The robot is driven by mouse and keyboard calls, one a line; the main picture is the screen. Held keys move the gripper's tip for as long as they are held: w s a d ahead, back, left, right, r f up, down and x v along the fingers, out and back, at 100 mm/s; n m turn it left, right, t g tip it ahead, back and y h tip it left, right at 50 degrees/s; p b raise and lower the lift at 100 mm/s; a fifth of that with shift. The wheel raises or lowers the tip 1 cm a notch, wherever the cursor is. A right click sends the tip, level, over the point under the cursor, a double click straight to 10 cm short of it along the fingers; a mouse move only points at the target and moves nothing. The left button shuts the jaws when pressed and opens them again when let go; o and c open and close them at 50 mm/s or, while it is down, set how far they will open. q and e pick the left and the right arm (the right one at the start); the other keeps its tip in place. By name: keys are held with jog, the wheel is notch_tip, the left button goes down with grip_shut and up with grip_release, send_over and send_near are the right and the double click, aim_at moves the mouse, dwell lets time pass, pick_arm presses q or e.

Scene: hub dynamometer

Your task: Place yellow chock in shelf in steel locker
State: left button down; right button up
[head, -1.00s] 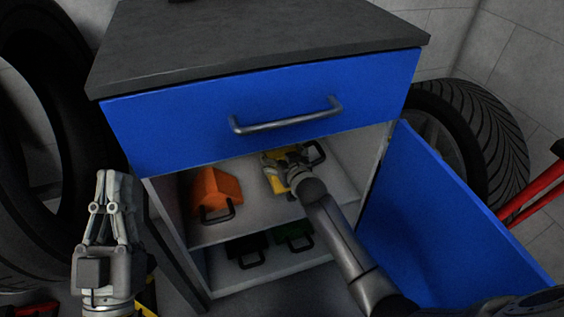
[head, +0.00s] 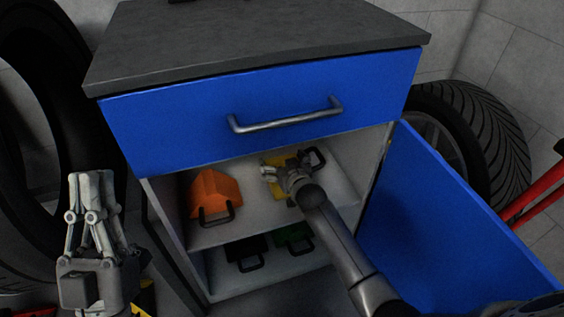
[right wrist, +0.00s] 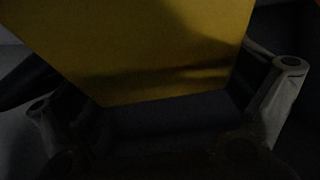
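The yellow chock (head: 274,159) stands on the upper shelf (head: 240,229) of the steel locker (head: 260,105), at the right of the orange chock. Its black handle (head: 318,156) shows on its right. My right gripper (head: 284,170) reaches into the locker in front of it and hides much of it. In the right wrist view the yellow chock (right wrist: 150,50) fills the top middle. The fingers of my right gripper (right wrist: 165,88) are spread to either side, with gaps between them and the chock. My left gripper (head: 91,177) is empty, fingers together, outside the locker at left.
An orange chock (head: 213,192) shares the upper shelf. A black chock (head: 245,250) and a green chock (head: 292,235) are on the lower shelf. The blue door (head: 450,225) hangs open at right. A closed blue drawer (head: 200,128) is above. Tyres (head: 475,130) stand on both sides.

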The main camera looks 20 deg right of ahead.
jog(key=shift+r, duration=0.1)
jog(key=shift+s, duration=0.15)
jog(key=p+v, duration=0.2)
jog(key=v, duration=0.3)
jog(key=shift+s+r+p, duration=0.15)
jog(key=shift+s+p, duration=0.05)
jog(key=shift+p, duration=0.15)
pick_arm(q)
jog(key=w+f+g+y+p, duration=0.1)
jog(key=w+f+g+y, duration=0.1)
jog(key=f+g, duration=0.4)
jog(key=w+a+f+g+y+p, duration=0.1)
jog(key=f+g, duration=0.5)
jog(key=f, duration=0.6)
jog(key=shift+w+a+f+y, duration=0.25)
jog(key=shift+w+f+y, duration=0.1)
jog(key=shift+w+y, duration=0.45)
pick_arm(e)
jog(key=s+a+r+n+y, duration=0.1)
jog(key=s+a+r, duration=0.1)
jog(key=s+r, duration=0.4)
jog(key=s+a+r+n+y, duration=0.1)
jog(key=s+a+r, duration=0.2)
jog(key=s+r, duration=0.4)
jog(key=s, duration=0.8)
jog(key=shift+r+y, duration=0.2)
jog(key=shift+y, duration=0.1)
